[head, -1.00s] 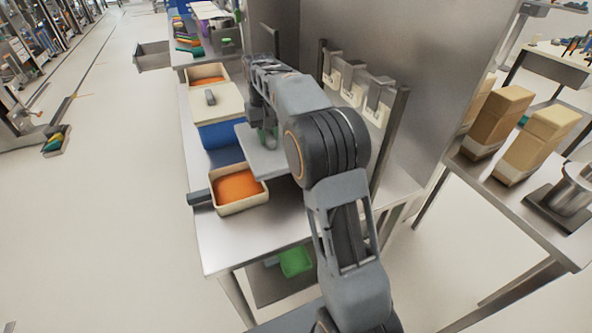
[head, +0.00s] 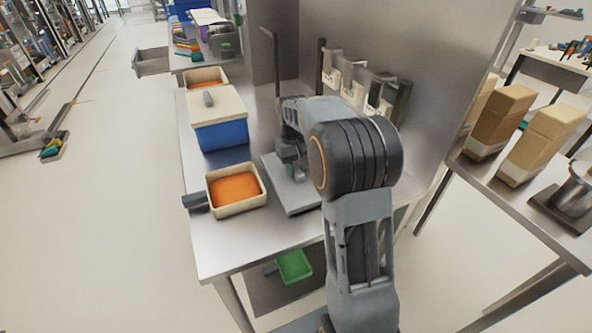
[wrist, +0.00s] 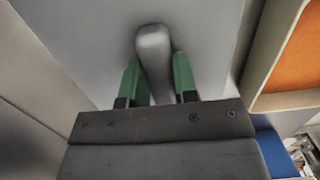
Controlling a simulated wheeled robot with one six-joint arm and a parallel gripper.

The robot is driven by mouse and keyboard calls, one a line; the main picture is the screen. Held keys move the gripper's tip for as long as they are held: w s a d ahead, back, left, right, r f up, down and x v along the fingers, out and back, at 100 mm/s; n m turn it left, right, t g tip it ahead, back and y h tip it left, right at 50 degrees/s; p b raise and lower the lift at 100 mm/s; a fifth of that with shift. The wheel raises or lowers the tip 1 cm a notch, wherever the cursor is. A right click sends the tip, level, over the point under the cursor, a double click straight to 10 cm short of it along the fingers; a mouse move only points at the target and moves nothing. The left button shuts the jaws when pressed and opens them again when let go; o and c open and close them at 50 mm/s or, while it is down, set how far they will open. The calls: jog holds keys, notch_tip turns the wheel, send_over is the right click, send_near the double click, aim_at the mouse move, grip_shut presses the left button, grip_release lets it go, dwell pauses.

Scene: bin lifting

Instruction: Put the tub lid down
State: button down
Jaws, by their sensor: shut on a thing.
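The tub lid (head: 292,197) is a flat grey plate with a rounded grey handle (wrist: 154,50). My gripper (head: 294,170) is shut on that handle, with a green finger on each side of it in the wrist view (wrist: 157,76). The lid looks level, at or just above the steel table, right of an open cream tub (head: 211,191) with orange contents. I cannot tell whether the lid touches the table. My arm hides its right part.
A blue tub (head: 222,136) with a cream lid stands behind the open tub. Another orange-filled tub (head: 187,83) is farther back. A metal panel (head: 440,70) and a rack of grey-white holders (head: 352,80) bound the right side. Bare table (head: 225,240) lies in front.

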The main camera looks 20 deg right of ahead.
jog(key=shift+f, duration=0.3)
jog(key=shift+f, duration=0.15)
jog(key=c, duration=0.9)
grip_release()
